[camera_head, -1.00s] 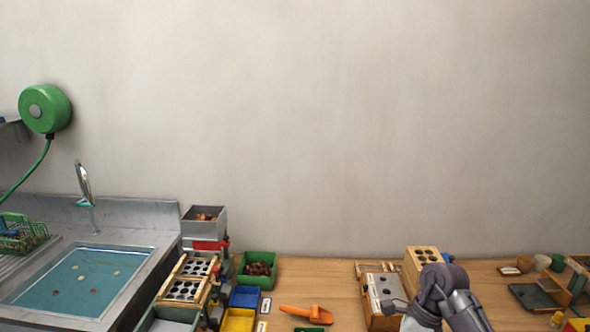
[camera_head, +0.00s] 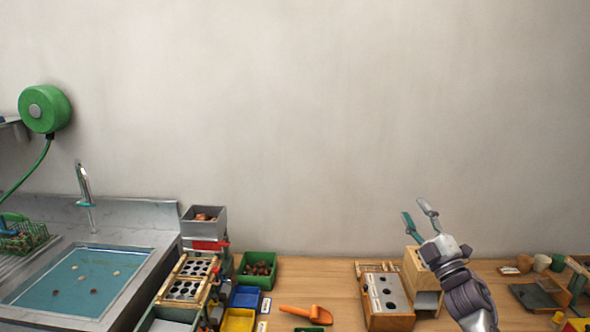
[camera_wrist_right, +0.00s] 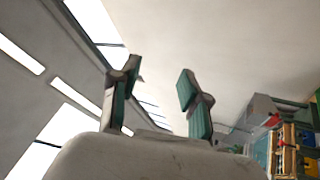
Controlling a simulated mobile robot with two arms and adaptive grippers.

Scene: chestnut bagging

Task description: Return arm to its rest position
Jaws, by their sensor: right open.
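My right gripper (camera_head: 418,214) is raised above the right half of the table in the head view, its fingers pointing up against the wall. It is open and empty. In the right wrist view its two teal-padded fingers (camera_wrist_right: 158,92) stand apart with nothing between them, with wall and ceiling lights behind. My right forearm comes up from the bottom right and hides part of the table. My left gripper is not in view.
Below the right gripper are a wooden box with holes (camera_head: 412,268) and a wooden rack with a pale holed top (camera_head: 388,294). An orange scoop (camera_head: 307,313), a green bin (camera_head: 273,257) and a water-filled sink (camera_head: 85,280) lie further left.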

